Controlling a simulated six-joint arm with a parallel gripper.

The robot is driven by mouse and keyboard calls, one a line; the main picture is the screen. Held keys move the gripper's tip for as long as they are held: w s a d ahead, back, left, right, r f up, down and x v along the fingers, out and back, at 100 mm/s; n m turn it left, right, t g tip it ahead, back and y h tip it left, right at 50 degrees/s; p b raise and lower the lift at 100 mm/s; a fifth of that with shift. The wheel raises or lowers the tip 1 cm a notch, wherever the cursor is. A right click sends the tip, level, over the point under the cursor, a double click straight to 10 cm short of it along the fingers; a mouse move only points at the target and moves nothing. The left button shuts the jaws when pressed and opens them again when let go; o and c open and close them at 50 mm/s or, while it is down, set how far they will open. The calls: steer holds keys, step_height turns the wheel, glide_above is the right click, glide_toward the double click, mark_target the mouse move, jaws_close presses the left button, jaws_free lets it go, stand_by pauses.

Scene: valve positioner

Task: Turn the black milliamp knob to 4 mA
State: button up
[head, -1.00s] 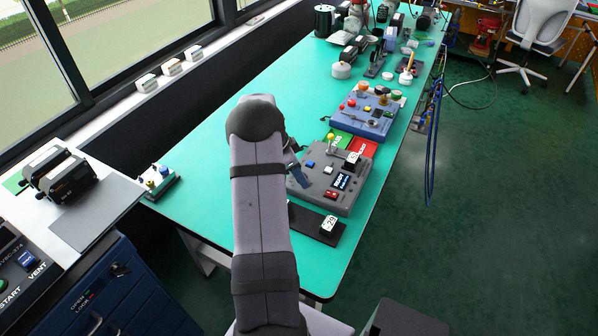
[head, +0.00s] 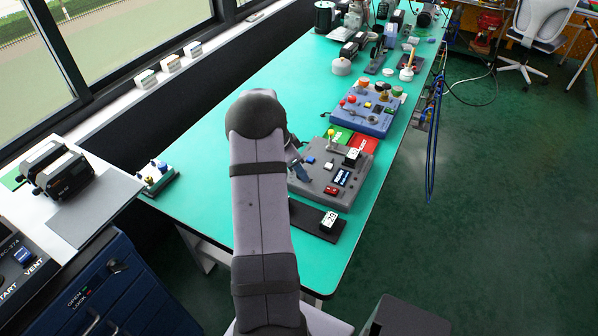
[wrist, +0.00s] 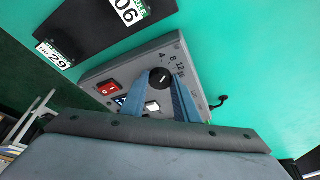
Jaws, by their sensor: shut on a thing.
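I cannot make out where the knob's mark points. In the head view the panel (head: 322,194) sits on the green bench, and my gripper (head: 298,168) reaches its left part. The knob is hidden there by my gripper and arm.
The panel carries a red rocker switch (wrist: 109,87), a white button (wrist: 152,106) and a small display (head: 342,178). A dark plate (head: 305,215) with a numbered tag lies in front. A blue control box (head: 368,118) stands behind. Bench left of my arm is mostly clear.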

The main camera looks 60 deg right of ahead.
steer(key=n+t+b, duration=0.1)
steer(key=n+b, duration=0.1)
steer(key=shift+s+f+n+h, duration=0.1)
steer(key=shift+n+h, duration=0.2)
steer(key=shift+n, duration=0.1)
steer(key=shift+n+t, duration=0.3)
steer(key=shift+n, duration=0.6)
steer(key=o, duration=1.1)
steer(key=shift+c, duration=0.2)
steer(key=shift+a+r, duration=0.1)
steer(key=shift+r, duration=0.15)
steer(key=b+v, duration=0.2)
steer(key=v, duration=0.5)
steer(key=shift+s+a, duration=0.1)
